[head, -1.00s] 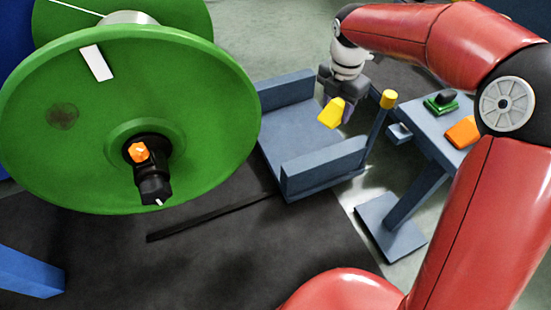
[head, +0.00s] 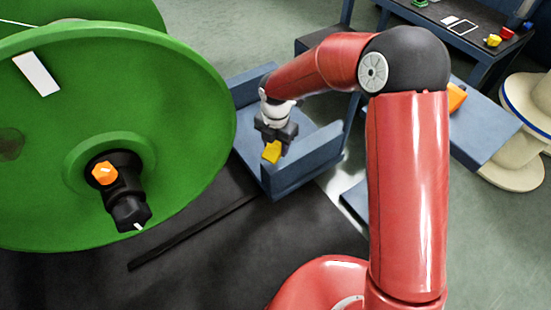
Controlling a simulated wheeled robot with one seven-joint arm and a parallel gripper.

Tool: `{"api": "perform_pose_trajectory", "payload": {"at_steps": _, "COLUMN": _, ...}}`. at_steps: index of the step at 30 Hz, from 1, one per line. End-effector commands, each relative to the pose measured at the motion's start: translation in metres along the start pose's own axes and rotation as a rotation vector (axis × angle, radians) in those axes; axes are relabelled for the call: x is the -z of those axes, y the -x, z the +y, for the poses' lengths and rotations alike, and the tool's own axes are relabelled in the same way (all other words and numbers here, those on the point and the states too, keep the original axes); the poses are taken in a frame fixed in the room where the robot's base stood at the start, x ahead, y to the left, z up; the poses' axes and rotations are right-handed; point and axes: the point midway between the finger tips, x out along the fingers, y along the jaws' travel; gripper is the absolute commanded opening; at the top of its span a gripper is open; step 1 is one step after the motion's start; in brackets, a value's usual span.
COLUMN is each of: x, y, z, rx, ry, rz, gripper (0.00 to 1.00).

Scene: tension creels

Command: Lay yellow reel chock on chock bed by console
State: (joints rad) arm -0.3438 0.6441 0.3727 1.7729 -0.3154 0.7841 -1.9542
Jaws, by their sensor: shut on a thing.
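The yellow reel chock (head: 271,152) is a small yellow block in the head view. My gripper (head: 272,143) is shut on it and points down. It holds the chock over the blue-grey chock bed (head: 297,172), a tray with raised walls on the floor beside the green reel. In this view the chock overlaps the inside of the bed near its front wall. I cannot tell how high it is above the bed floor. My gripper and arm hide part of the bed.
The large green reel (head: 190,120) with an orange-capped black hub stands close at left. A blue-grey table (head: 485,130) at right bears an orange block (head: 456,97), partly behind my arm. A console desk (head: 455,25) stands at back right, near white spools (head: 515,165).

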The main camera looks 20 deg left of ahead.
Motion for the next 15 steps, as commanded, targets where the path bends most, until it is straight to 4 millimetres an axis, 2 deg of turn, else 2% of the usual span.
{"api": "perform_pose_trajectory", "payload": {"at_steps": 1, "x": 0.001, "y": -0.008, "z": 0.001, "rx": 0.000, "ry": 0.001, "rz": 0.000, "gripper": 0.10}}
{"api": "perform_pose_trajectory", "payload": {"at_steps": 8, "x": 0.000, "y": -0.023, "z": 0.001, "rx": -0.001, "ry": 0.000, "rz": 0.000, "gripper": 0.10}}
{"api": "perform_pose_trajectory", "payload": {"at_steps": 15, "x": 0.001, "y": -0.057, "z": 0.001, "rx": 0.000, "ry": 0.000, "rz": 0.000, "gripper": 0.10}}
